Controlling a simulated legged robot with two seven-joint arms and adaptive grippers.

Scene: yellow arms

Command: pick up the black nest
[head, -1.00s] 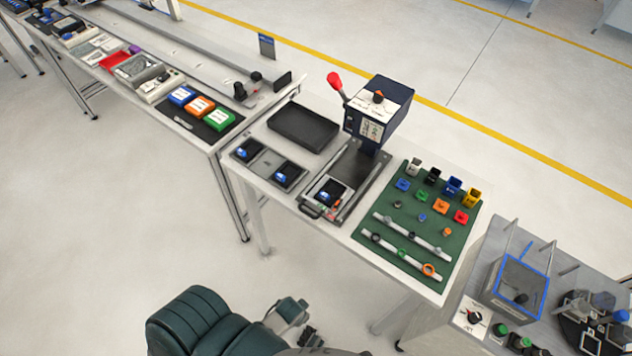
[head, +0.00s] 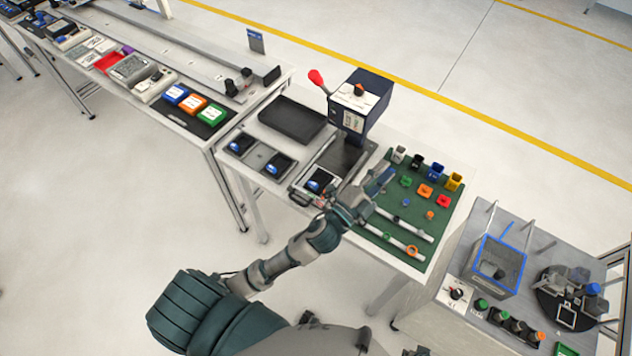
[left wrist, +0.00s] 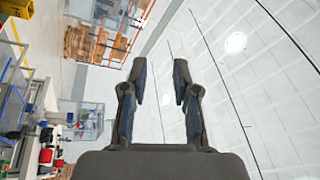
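The black nest (head: 416,162) appears to be the small black block in the back row of the green mat (head: 452,222), between a grey-white block (head: 399,155) and a blue one (head: 436,171). My left gripper (head: 380,181) is over the mat's left edge, in front and to the left of the black nest, apart from it. In the left wrist view its two fingers (left wrist: 163,84) stand apart with nothing between them. The black nest does not show in that view. My right gripper is not in view.
A yellow block (head: 454,182) ends the back row. Orange (head: 424,191) and red (head: 443,201) pieces lie in front. A dark press with a red-knobbed lever (head: 361,100) stands left of the mat. A blue-rimmed box (head: 497,265) is on the right table.

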